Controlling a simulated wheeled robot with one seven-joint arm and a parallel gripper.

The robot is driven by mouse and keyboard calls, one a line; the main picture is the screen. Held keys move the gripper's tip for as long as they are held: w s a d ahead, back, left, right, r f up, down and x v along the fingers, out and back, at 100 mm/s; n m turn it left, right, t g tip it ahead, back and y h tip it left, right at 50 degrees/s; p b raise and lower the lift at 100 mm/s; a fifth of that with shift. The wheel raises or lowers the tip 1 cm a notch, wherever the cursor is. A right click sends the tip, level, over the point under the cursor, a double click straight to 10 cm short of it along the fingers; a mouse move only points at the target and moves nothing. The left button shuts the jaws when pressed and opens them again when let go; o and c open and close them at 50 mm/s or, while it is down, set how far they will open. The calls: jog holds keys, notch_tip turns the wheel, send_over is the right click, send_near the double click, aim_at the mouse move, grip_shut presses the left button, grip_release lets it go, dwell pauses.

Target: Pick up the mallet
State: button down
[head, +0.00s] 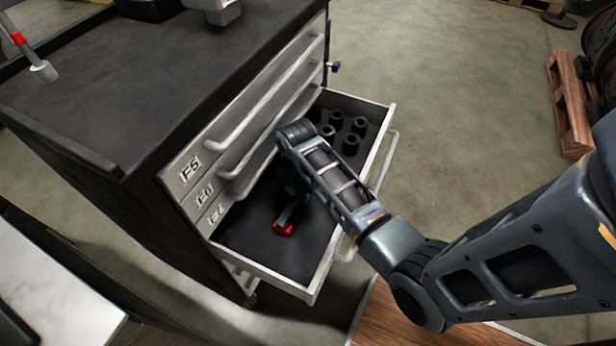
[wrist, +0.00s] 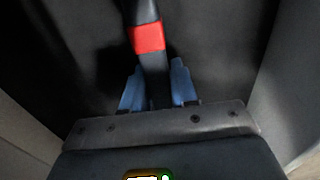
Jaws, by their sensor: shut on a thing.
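The mallet (head: 284,228) lies in the open drawer (head: 264,252) of the black tool cabinet. In the head view its red-banded dark end shows; the rest is hidden under my arm. In the wrist view the dark handle with its red band (wrist: 148,38) runs up from between the two blue fingers of my gripper (wrist: 158,90). The fingers are shut on the handle. The mallet's head is not visible in either view. In the head view my gripper's fingers are hard to make out behind my wrist.
Several dark sockets (head: 335,128) stand in the drawer's far part. Shut drawers with grey handles (head: 262,104) rise close above it. Another tool with a red band (head: 30,55) is on the cabinet top (head: 130,85). A wooden pallet (head: 568,105) stands at right on open floor.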

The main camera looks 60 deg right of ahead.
jog(key=shift+r, duration=0.1)
jog(key=shift+r, duration=0.55)
notch_tip(320, 180, up, 3)
jog(key=shift+w+f, duration=0.1)
jog(key=s+d+r, duration=0.7)
jog(key=s+d, duration=0.1)
jog(key=shift+d+p, duration=0.35)
jog(key=c, duration=1.4)
grip_release()
grip_shut()
